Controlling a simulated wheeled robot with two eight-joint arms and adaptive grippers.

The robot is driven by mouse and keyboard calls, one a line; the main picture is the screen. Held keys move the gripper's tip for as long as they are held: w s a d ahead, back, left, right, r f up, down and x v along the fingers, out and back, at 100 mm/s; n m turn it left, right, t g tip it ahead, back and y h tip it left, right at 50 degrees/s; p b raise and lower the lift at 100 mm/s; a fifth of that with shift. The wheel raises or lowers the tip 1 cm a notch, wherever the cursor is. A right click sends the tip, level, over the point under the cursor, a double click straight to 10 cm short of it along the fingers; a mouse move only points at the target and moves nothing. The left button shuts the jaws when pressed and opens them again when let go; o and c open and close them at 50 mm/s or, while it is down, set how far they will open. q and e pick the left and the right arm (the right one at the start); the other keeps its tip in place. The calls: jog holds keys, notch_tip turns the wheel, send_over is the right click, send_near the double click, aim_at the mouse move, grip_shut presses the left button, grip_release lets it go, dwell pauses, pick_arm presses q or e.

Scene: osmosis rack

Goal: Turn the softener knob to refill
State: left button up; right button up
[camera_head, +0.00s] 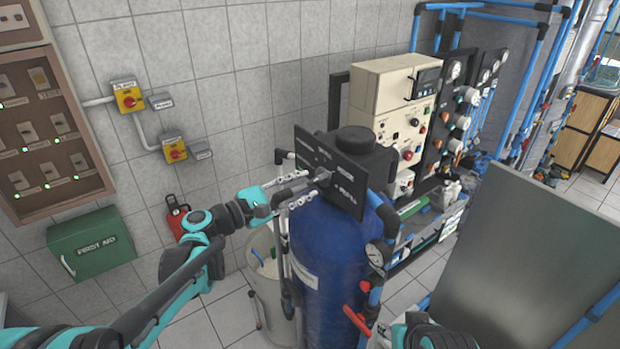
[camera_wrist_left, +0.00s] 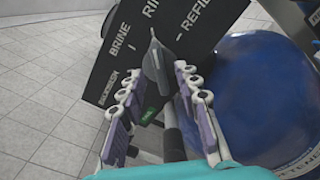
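The softener knob (camera_wrist_left: 156,68) is a grey pointer on the black panel (camera_wrist_left: 110,62). In the left wrist view its narrow tip points up, towards the partly hidden "RIN…" label, with "BRINE" to the left and "REFILL" to the right. In the head view the panel (camera_head: 345,190) is on the blue softener tank (camera_head: 325,255), and the knob (camera_head: 323,178) faces my left gripper (camera_head: 302,187). The left gripper's fingers (camera_wrist_left: 160,74) are apart, one on each side of the knob, with visible gaps. My right gripper's fingers are not visible.
A pressure gauge (camera_head: 378,255) and a red-handled valve (camera_head: 357,320) are on the tank's right. A cream control box (camera_head: 395,90) stands behind. A grey panel (camera_head: 530,250) fills the right side. A green first aid box (camera_head: 92,243) is on the left wall.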

pick_arm(q)
jog(key=shift+w+x, duration=0.2)
jog(key=shift+x, duration=1)
jog(key=shift+d, duration=0.1)
grip_shut()
